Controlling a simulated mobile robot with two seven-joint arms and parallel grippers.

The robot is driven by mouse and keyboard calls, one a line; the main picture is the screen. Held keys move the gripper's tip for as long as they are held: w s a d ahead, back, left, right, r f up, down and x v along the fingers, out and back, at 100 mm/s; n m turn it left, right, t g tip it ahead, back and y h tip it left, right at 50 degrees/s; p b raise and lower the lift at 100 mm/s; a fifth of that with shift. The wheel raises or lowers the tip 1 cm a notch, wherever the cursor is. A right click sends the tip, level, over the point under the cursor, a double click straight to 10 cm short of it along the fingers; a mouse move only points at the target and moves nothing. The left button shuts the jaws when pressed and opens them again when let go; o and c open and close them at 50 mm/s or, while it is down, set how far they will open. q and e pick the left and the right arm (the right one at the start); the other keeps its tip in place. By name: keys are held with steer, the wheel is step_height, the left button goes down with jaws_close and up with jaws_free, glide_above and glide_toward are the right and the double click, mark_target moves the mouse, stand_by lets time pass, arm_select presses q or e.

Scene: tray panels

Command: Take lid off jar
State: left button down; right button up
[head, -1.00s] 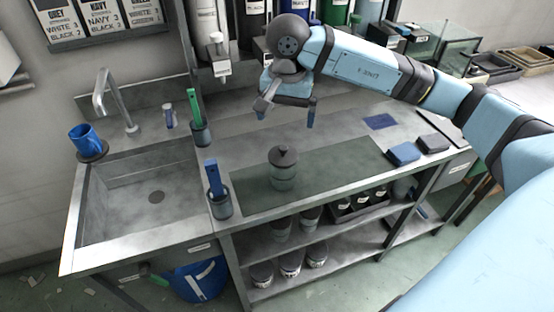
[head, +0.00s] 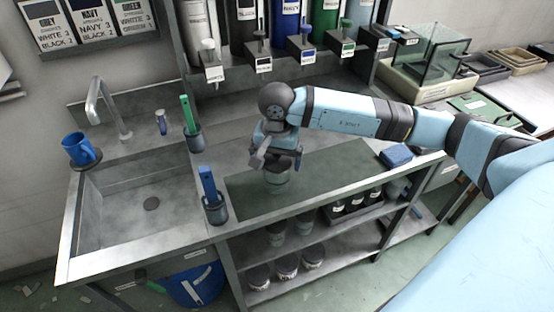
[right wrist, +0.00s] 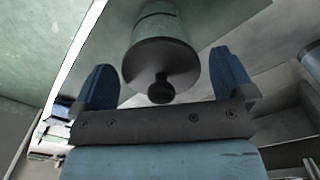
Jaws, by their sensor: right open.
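The jar (head: 277,183) is clear greenish glass and stands upright on the dark mat (head: 330,172) on the counter. In the head view its upper part is hidden behind my right gripper (head: 277,158). In the right wrist view the jar (right wrist: 158,22) shows with its dark round lid (right wrist: 160,62) on it, and the lid's knob (right wrist: 161,89) points toward the gripper's palm. My right gripper (right wrist: 166,80) is open, with one blue fingertip on each side of the lid and visible gaps between. My left gripper is not in view.
A sink (head: 140,205) with a tap is on the left. Two dark cups (head: 214,208) holding blue and green tools stand by its edge. A blue mug (head: 76,147) is at the far left, and a blue block (head: 396,155) lies right of the mat. Dispensers hang behind.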

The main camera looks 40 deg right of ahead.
steer(key=c, duration=0.8)
steer(key=shift+r, duration=0.15)
